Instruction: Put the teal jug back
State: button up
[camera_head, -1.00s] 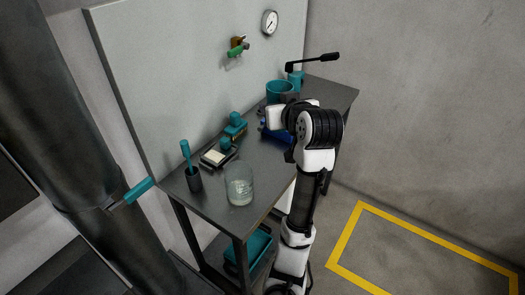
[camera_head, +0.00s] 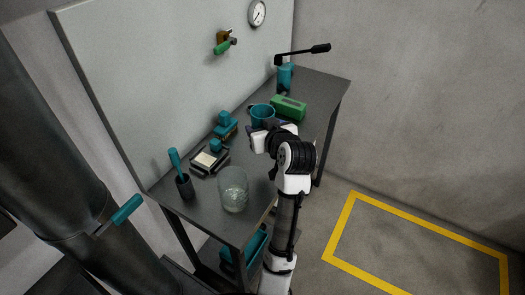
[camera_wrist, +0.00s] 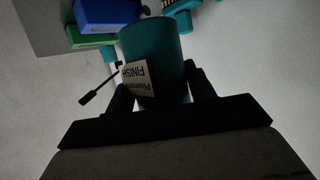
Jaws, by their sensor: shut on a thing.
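The teal jug (camera_head: 262,113) is near the middle of the bench in the head view, close to the wall panel. In the wrist view the jug (camera_wrist: 158,45) fills the space between the two dark fingers and shows a white label reading "FINISH" upside down. My gripper (camera_wrist: 160,88) is shut on the jug's sides. In the head view my wrist hides the fingers and the jug's lower part, so I cannot tell whether it touches the bench top.
On the dark bench (camera_head: 316,90), a green box (camera_head: 289,107) stands right of the jug. A teal lever pump (camera_head: 285,76) is at the far end. Teal-handled stamps (camera_head: 225,125), a tray (camera_head: 209,160), a brush cup (camera_head: 184,186) and a glass jar (camera_head: 233,190) occupy the near end.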

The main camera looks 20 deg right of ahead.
notch_tip(320, 180, down, 9)
jog(key=shift+f+p, duration=0.2)
jog(key=shift+p, duration=0.25)
jog(key=shift+f, duration=0.2)
jog(key=o, duration=1.1)
jog(key=shift+r, duration=0.15)
jog(key=shift+r, duration=0.15)
jog(key=b+v, duration=0.2)
jog(key=v, duration=1)
